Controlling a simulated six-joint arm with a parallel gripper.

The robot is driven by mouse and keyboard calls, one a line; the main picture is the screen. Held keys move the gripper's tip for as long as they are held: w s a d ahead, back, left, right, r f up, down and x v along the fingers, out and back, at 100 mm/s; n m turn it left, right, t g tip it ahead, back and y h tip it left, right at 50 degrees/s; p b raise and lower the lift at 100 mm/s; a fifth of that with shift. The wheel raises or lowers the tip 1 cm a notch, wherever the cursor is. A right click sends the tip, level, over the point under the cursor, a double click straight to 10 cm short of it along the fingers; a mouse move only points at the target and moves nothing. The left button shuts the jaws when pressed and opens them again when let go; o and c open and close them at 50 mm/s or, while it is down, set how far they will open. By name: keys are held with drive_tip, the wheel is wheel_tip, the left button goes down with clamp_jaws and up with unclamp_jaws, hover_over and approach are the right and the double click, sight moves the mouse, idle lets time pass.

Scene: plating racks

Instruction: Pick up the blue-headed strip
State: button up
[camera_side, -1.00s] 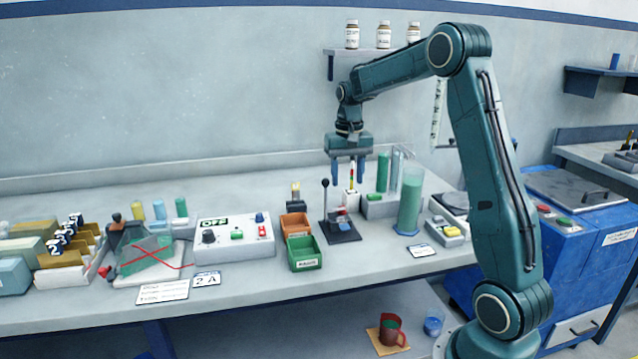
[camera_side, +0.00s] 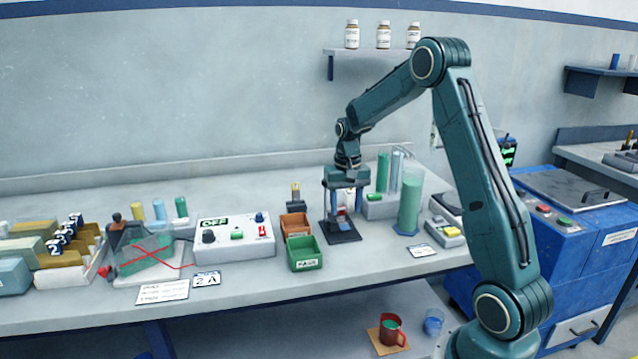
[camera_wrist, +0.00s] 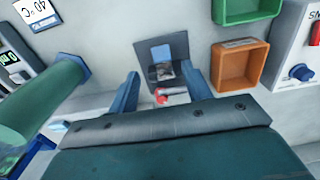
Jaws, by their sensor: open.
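My gripper (camera_side: 345,210) is low over the black stand (camera_side: 343,237), with its fingers apart. A small white and red piece (camera_side: 342,211) shows between the fingers in the side view. In the wrist view my open gripper (camera_wrist: 160,75) has a red-tipped piece (camera_wrist: 161,96) between its fingers. The stand (camera_wrist: 178,45) lies beyond the fingertips there, with a blue patch (camera_wrist: 161,53) on it.
An orange bin (camera_side: 294,218) and a green bin (camera_side: 304,265) stand left of the gripper. A green-filled cylinder (camera_side: 410,205) and a grey rack with tubes (camera_side: 378,211) stand close on the right. A control box (camera_side: 222,252) is farther left. Bare bench lies in front.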

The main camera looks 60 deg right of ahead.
sight(344, 224)
drive_tip(key=shift+w+f, duration=0.15)
drive_tip(key=shift+f, duration=1.15)
drive_tip(key=shift+w+f, duration=0.1)
drive_tip(key=shift+f, duration=1.15)
drive_tip(key=c, duration=1.1)
